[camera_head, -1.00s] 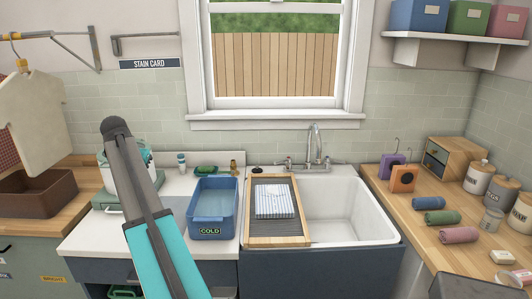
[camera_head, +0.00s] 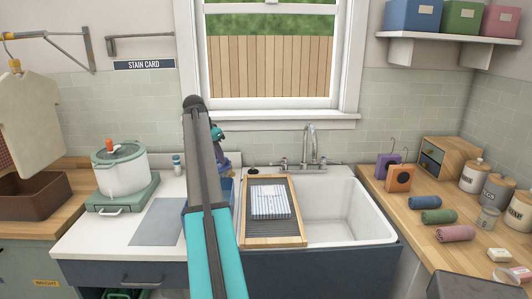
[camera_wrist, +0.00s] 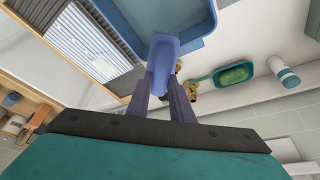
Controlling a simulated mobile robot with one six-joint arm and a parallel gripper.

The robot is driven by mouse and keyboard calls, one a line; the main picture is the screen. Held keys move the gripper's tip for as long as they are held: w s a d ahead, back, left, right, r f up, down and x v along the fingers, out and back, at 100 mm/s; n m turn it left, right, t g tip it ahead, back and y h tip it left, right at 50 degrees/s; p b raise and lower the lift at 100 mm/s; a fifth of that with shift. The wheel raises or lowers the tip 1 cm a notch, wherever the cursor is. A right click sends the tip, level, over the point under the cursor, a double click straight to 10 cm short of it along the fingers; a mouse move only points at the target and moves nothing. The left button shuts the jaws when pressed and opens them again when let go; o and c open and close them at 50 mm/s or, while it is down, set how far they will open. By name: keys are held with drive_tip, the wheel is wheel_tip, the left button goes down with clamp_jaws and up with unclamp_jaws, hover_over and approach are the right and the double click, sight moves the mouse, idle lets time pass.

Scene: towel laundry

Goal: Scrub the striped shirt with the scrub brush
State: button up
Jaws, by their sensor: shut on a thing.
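The striped shirt (camera_head: 271,202) lies folded, blue and white, on a wood-framed washboard (camera_head: 272,241) over the left part of the sink. It also shows at the upper left of the wrist view (camera_wrist: 78,42). My gripper (camera_wrist: 163,90) is shut on a blue, rounded long object, which looks like the scrub brush (camera_wrist: 162,52). In the head view my gripper (camera_head: 218,138) is up near the back wall, left of the faucet, partly behind my arm. The brush is held apart from the shirt; its bristles are not seen.
A blue basin (camera_wrist: 208,45) stands left of the washboard, mostly hidden by my arm in the head view. A green scrubber in a dish (camera_wrist: 235,73) and a jar (camera_wrist: 284,73) sit behind it. The faucet (camera_head: 311,145) rises behind the white sink basin (camera_head: 345,205).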

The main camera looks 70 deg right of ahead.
drive_tip(key=s+d+m, duration=0.1)
drive_tip(key=s+d, duration=0.4)
drive_tip(key=s, duration=0.3)
drive_tip(key=s+d+m+g, duration=0.1)
drive_tip(key=s+d+m, duration=0.1)
drive_tip(key=s+d, duration=0.4)
drive_tip(key=shift+s+d+r+b, duration=0.3)
drive_tip(key=shift+s+b, duration=0.05)
drive_tip(key=shift+s, duration=0.55)
drive_tip(key=shift+f, duration=0.1)
